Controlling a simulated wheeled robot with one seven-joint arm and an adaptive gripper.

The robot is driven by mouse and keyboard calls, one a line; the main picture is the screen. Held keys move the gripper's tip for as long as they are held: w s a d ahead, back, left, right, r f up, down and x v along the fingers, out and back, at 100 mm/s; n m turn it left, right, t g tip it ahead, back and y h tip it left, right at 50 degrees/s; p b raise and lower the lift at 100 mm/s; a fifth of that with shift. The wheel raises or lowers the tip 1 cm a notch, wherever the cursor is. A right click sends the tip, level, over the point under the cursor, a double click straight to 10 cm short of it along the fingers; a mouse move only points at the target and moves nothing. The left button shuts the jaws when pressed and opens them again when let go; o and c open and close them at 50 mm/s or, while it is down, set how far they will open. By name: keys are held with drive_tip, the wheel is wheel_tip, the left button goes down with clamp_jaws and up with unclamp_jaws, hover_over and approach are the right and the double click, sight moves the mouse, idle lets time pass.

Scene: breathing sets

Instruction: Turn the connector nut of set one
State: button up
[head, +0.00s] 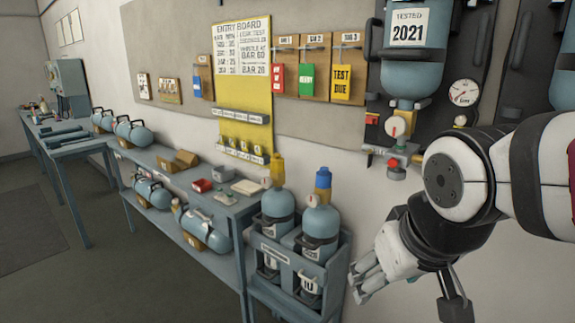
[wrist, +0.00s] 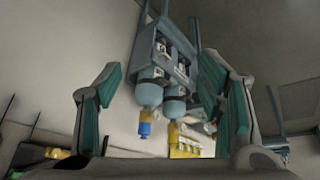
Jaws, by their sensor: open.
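A blue-grey cylinder (head: 412,65) labelled "TESTED 2021" hangs valve-down on a dark wall panel. Under it are a brass valve with a white round knob (head: 397,126) and a red-ended fitting (head: 396,170). I cannot tell which part is the connector nut, and no set number is readable on this cylinder. My arm stands just right of the valve and covers part of the wall. My gripper (wrist: 162,85) is open and empty in the wrist view, with teal-padded fingers apart. Beyond them the crated cylinders appear upside down, out of reach of the pads.
A crate (head: 292,262) with two upright cylinders, yellow-topped and blue-topped, stands below my arm's left side. A pressure gauge (head: 463,92) is on the panel. A bench (head: 233,207) with cylinders and small items runs along the wall. The floor at left is clear.

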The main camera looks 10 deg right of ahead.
drive_tip(key=w+d+t+h+p, duration=0.1)
drive_tip(key=w+d+t+p, duration=0.15)
drive_tip(key=w+d, duration=0.45)
drive_tip(key=m+t+h+p, duration=0.1)
drive_tip(key=m+t+p, duration=0.1)
drive_tip(key=t+p, duration=0.7)
approach(400, 178)
drive_tip(key=shift+t, duration=0.45)
drive_tip(key=w, duration=0.4)
drive_tip(key=w+d, duration=0.1)
drive_tip(key=w, duration=0.3)
drive_tip(key=w+d+b, duration=0.1)
drive_tip(key=w, duration=0.3)
drive_tip(key=shift+d+f, duration=0.1)
drive_tip(key=shift+f, duration=0.25)
drive_tip(key=shift+c, duration=0.6)
drive_tip(key=c, duration=1)
